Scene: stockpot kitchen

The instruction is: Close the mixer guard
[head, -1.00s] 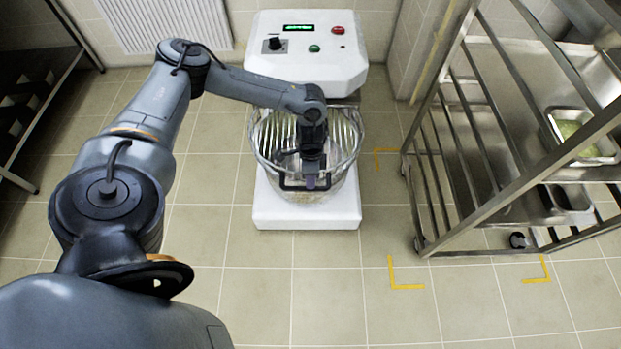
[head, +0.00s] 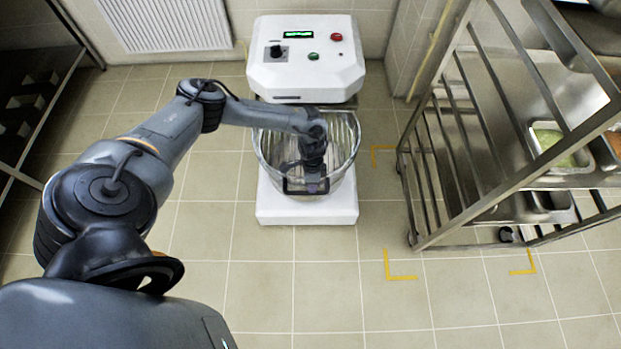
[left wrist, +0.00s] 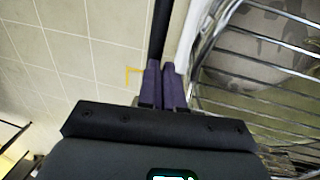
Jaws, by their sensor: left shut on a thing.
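The mixer (head: 306,60) is a white machine with a control panel, standing against the back wall. Its clear-looking round bowl (head: 335,180) sits over the white base, with the wire guard (head: 347,135) at the bowl's top. My left gripper (head: 312,186) is at the front of the bowl, shut on the dark guard handle (head: 290,187). In the left wrist view its purple fingers (left wrist: 163,85) are together at the dark handle bar (left wrist: 159,30), with guard wires to the right. My arm hides part of the guard, so its exact tilt is unclear. My right gripper is out of view.
A steel rack (head: 470,205) with food trays (head: 562,150) stands to the right. A dark shelf (head: 35,100) is at the far left. Yellow floor marks (head: 400,277) lie in front of the rack. The tiled floor in front of the mixer is clear.

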